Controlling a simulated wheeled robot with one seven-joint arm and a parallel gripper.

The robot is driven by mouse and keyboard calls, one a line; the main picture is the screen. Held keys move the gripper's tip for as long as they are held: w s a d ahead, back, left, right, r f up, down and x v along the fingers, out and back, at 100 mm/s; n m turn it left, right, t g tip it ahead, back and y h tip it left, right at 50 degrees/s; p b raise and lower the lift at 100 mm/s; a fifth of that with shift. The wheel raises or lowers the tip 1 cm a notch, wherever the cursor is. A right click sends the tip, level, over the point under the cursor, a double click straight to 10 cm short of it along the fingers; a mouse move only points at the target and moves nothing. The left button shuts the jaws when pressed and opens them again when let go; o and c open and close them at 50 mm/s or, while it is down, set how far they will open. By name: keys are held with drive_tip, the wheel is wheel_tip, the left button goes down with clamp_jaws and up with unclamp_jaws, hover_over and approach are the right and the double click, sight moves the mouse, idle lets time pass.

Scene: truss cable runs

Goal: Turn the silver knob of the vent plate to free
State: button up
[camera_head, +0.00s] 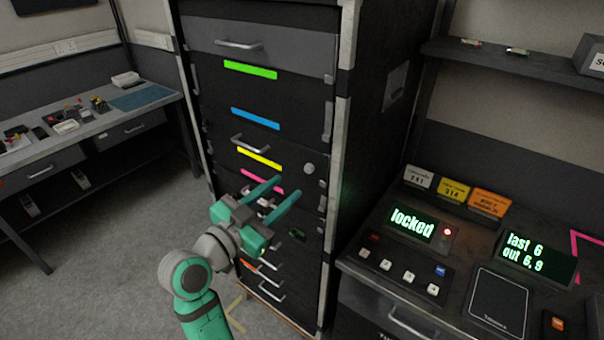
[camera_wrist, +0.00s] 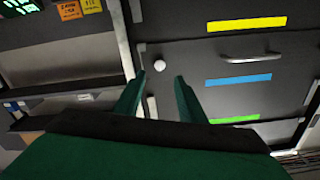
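A small round silver knob (camera_head: 309,168) sits on the dark front of the rack, right of the yellow strip. In the wrist view the knob (camera_wrist: 159,65) shows just beyond and between my fingertips. I cannot make out its turn mark, nor the outline of the vent plate. My gripper (camera_head: 289,186) is open and empty, its two green fingers reaching toward the rack front, below and left of the knob in the head view. In the wrist view the open fingers (camera_wrist: 161,75) flank the knob; I see no contact, and the remaining gap is unclear.
The rack has coloured strips and protruding drawer handles (camera_head: 250,143). A console (camera_head: 400,265) at right has a display reading "locked" (camera_head: 412,224) and a red light. A workbench (camera_head: 95,120) stands at left. The grey floor between is mostly clear.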

sight(308, 170)
drive_tip(key=x, duration=0.8)
drive_tip(key=shift+w+d, duration=0.1)
drive_tip(key=shift+w, duration=0.05)
drive_tip(key=shift+c, duration=0.3)
clamp_jaws()
